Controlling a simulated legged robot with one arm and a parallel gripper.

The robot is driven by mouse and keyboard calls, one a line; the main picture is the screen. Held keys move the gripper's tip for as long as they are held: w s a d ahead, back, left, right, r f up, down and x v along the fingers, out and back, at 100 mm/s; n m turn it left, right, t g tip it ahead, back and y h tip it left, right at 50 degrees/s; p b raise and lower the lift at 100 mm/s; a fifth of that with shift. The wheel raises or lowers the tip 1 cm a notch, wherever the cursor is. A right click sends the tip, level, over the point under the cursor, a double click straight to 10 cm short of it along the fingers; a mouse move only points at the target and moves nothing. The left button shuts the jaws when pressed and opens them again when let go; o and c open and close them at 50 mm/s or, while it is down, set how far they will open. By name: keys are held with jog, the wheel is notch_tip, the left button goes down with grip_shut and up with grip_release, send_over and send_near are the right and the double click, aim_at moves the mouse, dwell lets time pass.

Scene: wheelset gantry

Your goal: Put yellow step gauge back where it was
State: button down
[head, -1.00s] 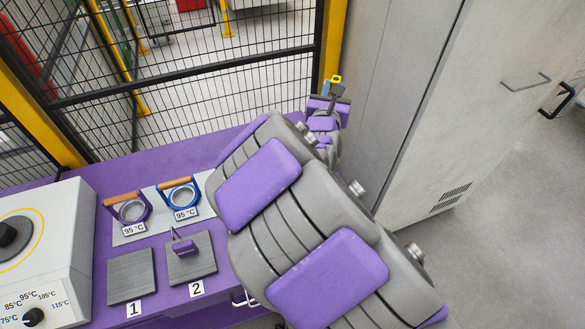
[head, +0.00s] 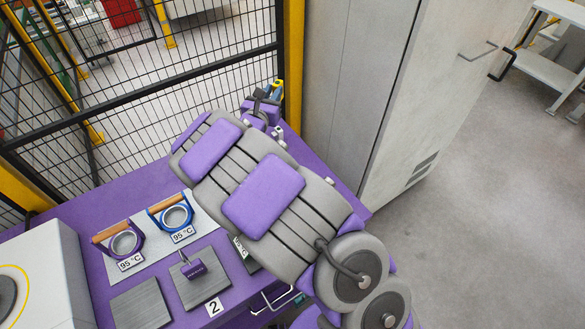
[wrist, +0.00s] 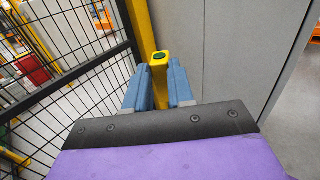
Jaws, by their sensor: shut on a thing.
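The yellow step gauge (wrist: 159,66) is between the two blue-grey fingers of my gripper (wrist: 159,88) in the wrist view, its yellow end with a dark round spot facing up. The fingers are shut on it. In the head view the gauge (head: 277,87) shows as a small yellow piece at the tip of my gripper (head: 268,95), near the fence post at the back of the purple bench. My arm hides much of the bench's right part and whatever lies under the gripper.
Two ring gauges with wooden handles, one purple (head: 124,241) and one blue (head: 175,214), lie on a light plate marked 95 °C. A purple block (head: 193,268) sits on grey pad 2 (head: 203,288). A mesh fence (head: 150,100) stands behind; a grey cabinet (head: 375,90) stands right.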

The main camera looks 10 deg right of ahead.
jog(key=s+f+m+g+h, duration=0.1)
jog(key=f+m+g+h, duration=0.1)
jog(key=f, duration=0.6)
jog(key=s+d+f+m+g+h+b, duration=0.1)
jog(key=f+m+g+h, duration=0.1)
jog(key=f, duration=0.5)
jog(key=s+d+f+m+g+h, duration=0.1)
jog(key=f+m+g+h, duration=0.1)
jog(key=f, duration=0.6)
jog(key=shift+s+f+g+h+b, duration=0.3)
jog(key=shift+s+f+g+h, duration=0.05)
jog(key=shift+g+h, duration=0.15)
jog(key=shift+d+f+b, duration=0.15)
jog(key=shift+f+b, duration=0.3)
jog(key=shift+f, duration=1.45)
jog(key=shift+f, duration=0.2)
jog(key=c, duration=1)
grip_release()
jog(key=shift+o, duration=0.2)
